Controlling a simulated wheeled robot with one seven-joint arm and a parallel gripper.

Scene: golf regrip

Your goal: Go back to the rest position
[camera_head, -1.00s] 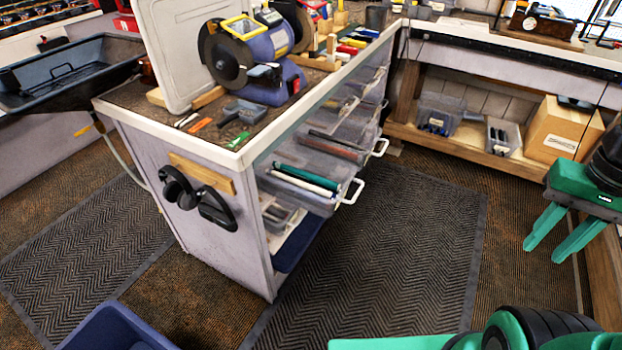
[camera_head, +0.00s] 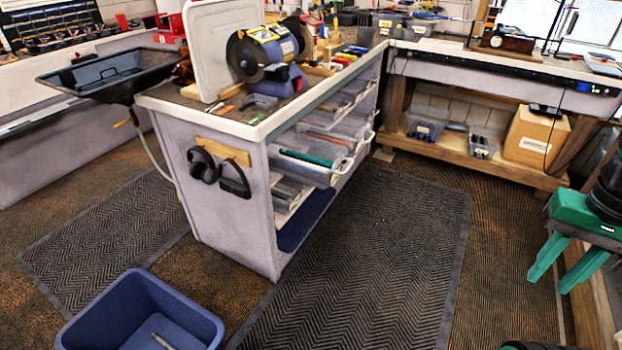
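No held object can be seen.
A workbench (camera_head: 225,225) with a grinder (camera_head: 275,52) and pulled-out clear drawers (camera_head: 310,165) stands centre left. A blue bin (camera_head: 200,330) is at the lower left, with a pale thin object inside. The dark mat (camera_head: 370,240) is clear.

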